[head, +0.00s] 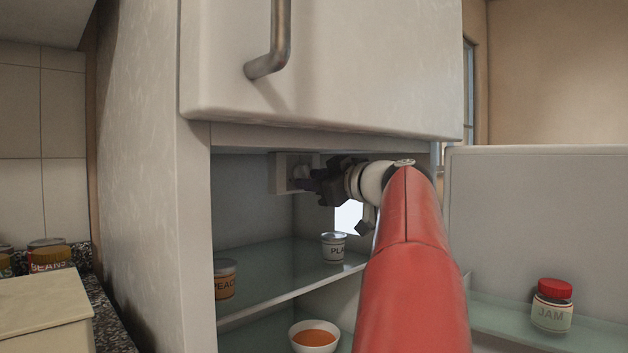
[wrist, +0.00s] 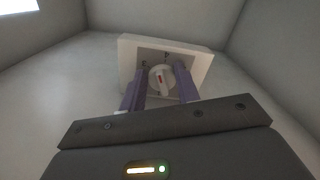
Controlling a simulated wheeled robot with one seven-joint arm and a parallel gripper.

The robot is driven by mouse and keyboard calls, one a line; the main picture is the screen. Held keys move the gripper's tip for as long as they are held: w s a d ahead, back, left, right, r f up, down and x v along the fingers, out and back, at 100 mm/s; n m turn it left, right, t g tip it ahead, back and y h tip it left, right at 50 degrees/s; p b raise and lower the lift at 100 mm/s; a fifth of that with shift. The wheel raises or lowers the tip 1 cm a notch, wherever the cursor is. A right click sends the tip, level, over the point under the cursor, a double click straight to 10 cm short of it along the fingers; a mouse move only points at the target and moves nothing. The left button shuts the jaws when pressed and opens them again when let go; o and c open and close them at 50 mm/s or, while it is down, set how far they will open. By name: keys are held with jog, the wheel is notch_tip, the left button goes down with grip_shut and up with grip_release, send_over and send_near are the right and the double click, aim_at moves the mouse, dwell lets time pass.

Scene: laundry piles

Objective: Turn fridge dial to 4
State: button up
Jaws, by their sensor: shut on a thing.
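The fridge dial (wrist: 161,80) is a round white knob with a raised grip bar and a red mark, set in a pale square housing (wrist: 128,56) in the wrist view. In the head view the housing (head: 283,172) sits high inside the open fridge (head: 240,210). My gripper (wrist: 160,82) reaches in, its two purple fingers on either side of the dial and shut on it. In the head view my gripper (head: 303,184) meets the front of the housing. The red mark points roughly toward the top of the wrist view.
Below my arm, a glass shelf (head: 290,278) holds a peach can (head: 226,280) and another can (head: 333,247). A bowl of orange food (head: 314,335) stands lower. The open door (head: 540,210) at right carries a jam jar (head: 552,306). The upper door (head: 330,70) overhangs my arm.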

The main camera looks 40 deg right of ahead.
jog(key=shift+a+m+b, duration=0.15)
jog(key=shift+m+b, duration=0.25)
jog(key=shift+m, duration=0.75)
jog(key=shift+a+m+b, duration=0.1)
jog(key=shift+m+b, duration=0.3)
jog(key=shift+m, duration=0.75)
jog(key=o, duration=1)
jog(key=shift+c, duration=0.2)
jog(key=shift+s, duration=0.1)
jog(key=s+b, duration=0.1)
jog(key=s, duration=0.6)
jog(key=shift+s+d+b, duration=0.3)
